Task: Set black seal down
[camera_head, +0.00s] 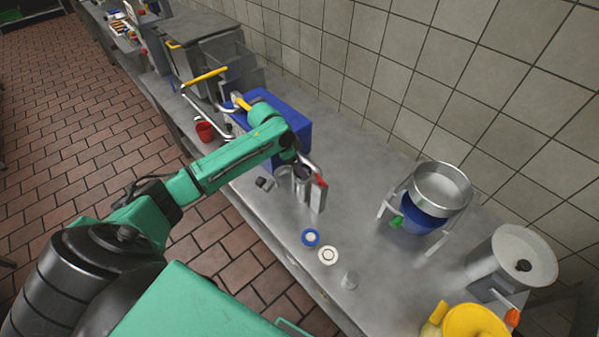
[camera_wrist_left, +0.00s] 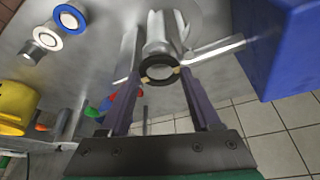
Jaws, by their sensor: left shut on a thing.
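The black seal (camera_wrist_left: 158,58) is a dark ring between the two fingertips of my left gripper (camera_wrist_left: 159,72) in the left wrist view. The fingers are shut on it from both sides. The seal is too small to make out clearly in the head view. My right gripper is not in view.
A blue box (camera_head: 282,112) stands behind the left arm. Counter between is clear.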

